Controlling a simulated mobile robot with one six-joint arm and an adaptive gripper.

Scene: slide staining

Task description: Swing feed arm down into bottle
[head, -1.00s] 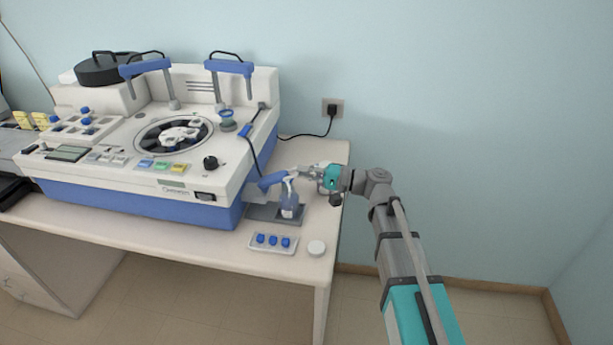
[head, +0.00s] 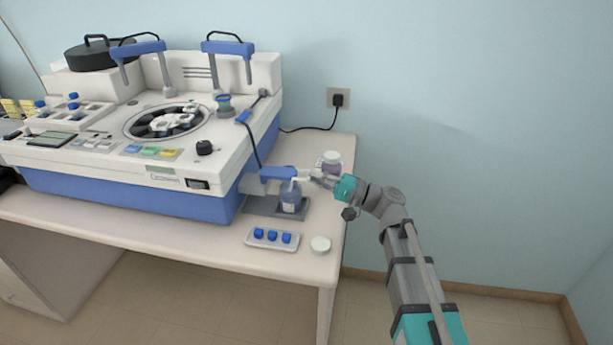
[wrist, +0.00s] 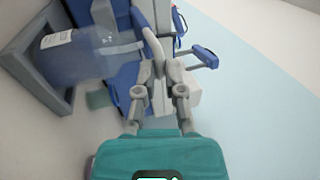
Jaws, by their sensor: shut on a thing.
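The blue feed arm (head: 278,172) reaches out from the machine's right side and lies about level over the bottle in the head view. The bottle (head: 290,198) is clear and bluish, stands upright on a grey holder (head: 262,207), and shows large with a white label in the wrist view (wrist: 85,62). My gripper (head: 311,177) is at the feed arm's outer end. In the wrist view its fingers (wrist: 160,70) are closed on a pale, bent part of the arm. How deep the feed tube sits in the bottle cannot be told.
The staining machine (head: 140,150) fills the table's left. A small tray with several blue caps (head: 272,239) and a white round lid (head: 320,245) lie in front. A black cable runs to the wall socket (head: 338,98).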

